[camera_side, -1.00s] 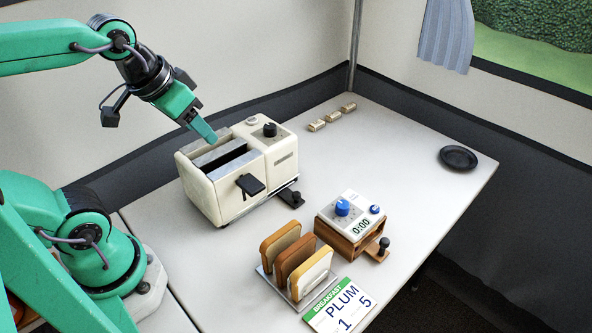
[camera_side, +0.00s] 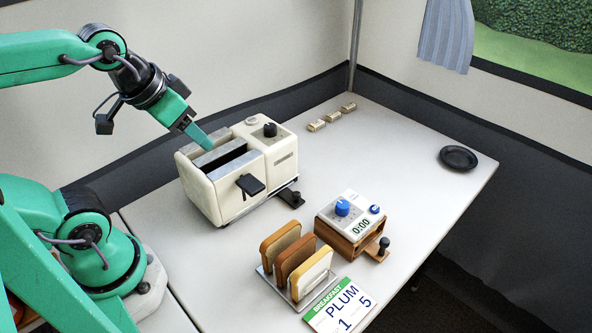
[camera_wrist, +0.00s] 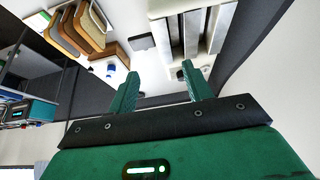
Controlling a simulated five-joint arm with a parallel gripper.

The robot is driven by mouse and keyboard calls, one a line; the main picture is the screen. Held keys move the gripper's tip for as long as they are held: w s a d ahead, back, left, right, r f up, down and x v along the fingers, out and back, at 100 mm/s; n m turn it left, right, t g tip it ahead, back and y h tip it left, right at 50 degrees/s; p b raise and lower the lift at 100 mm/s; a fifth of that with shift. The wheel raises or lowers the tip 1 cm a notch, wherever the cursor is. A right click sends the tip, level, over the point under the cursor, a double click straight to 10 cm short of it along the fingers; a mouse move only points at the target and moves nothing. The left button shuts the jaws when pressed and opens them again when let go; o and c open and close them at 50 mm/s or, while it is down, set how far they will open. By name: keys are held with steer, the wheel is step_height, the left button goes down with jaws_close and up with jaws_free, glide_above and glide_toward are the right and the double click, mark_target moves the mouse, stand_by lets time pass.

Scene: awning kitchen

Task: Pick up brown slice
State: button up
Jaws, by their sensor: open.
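Several bread slices stand upright in a metal rack at the front of the table. In the side view, the brown slice (camera_side: 297,258) is in the middle, between a tan slice (camera_side: 281,243) and a pale slice (camera_side: 313,272). The slices also show at the upper left of the wrist view, where the brown slice (camera_wrist: 72,34) is among them. My gripper (camera_side: 207,145) is above the left end of the cream toaster (camera_side: 213,202), away from the rack. In the wrist view my gripper (camera_wrist: 161,78) has its two fingers spread, with nothing between them.
A timer box (camera_side: 350,217) with a blue knob stands right of the rack. A card (camera_side: 340,306) reading PLUM lies in front. A black plate (camera_side: 458,158) sits at the far right. Small labelled blocks (camera_side: 333,117) lie at the back.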

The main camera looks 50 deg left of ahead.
stand_by(0.3)
steer(key=c, duration=0.5)
steer(key=shift+c, duration=0.2)
steer(key=g, duration=0.6)
glide_above(296, 245)
step_height(296, 245, down, 10)
steer(key=shift+f, duration=0.15)
steer(key=shift+f, duration=0.1)
